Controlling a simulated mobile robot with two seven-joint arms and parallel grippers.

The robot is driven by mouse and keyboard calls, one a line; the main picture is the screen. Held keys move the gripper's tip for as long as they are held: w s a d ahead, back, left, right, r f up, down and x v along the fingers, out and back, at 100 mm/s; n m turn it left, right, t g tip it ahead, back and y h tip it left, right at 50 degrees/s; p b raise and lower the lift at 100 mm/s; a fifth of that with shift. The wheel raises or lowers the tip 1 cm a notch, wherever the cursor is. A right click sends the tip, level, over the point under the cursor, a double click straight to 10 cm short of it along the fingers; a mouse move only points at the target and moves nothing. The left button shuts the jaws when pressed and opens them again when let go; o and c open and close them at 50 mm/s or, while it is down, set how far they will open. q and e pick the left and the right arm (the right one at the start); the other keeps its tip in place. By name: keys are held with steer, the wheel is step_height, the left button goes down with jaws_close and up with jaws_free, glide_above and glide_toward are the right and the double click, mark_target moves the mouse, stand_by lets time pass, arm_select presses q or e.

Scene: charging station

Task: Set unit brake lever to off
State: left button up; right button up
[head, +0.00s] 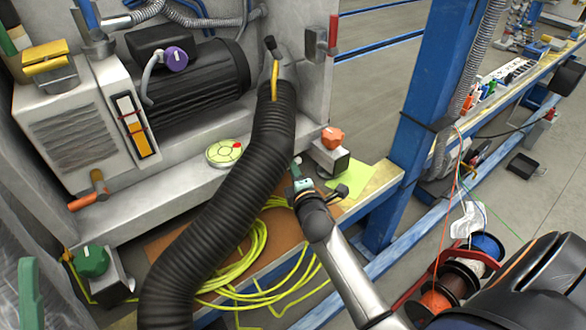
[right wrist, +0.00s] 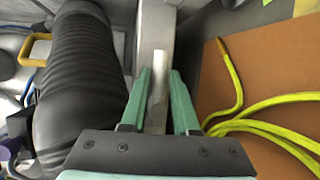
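I cannot tell which handle is the unit brake lever. Candidates in the head view are a red upright handle (head: 333,32) on the right post, a yellow lever (head: 274,78) at the top of the black hose, and an orange handle (head: 97,178) low at left. My right gripper (head: 298,176) is low beside the black hose (head: 232,190), far from all three.
An orange knob (head: 332,138) on a grey block stands just right of the gripper. A green knob (head: 92,261) is at lower left, and a purple knob (head: 176,59) is on the black motor. Yellow cable (head: 245,282) lies coiled below. A blue post (head: 428,80) stands at right.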

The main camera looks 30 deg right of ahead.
jaws_close()
stand_by(1.0)
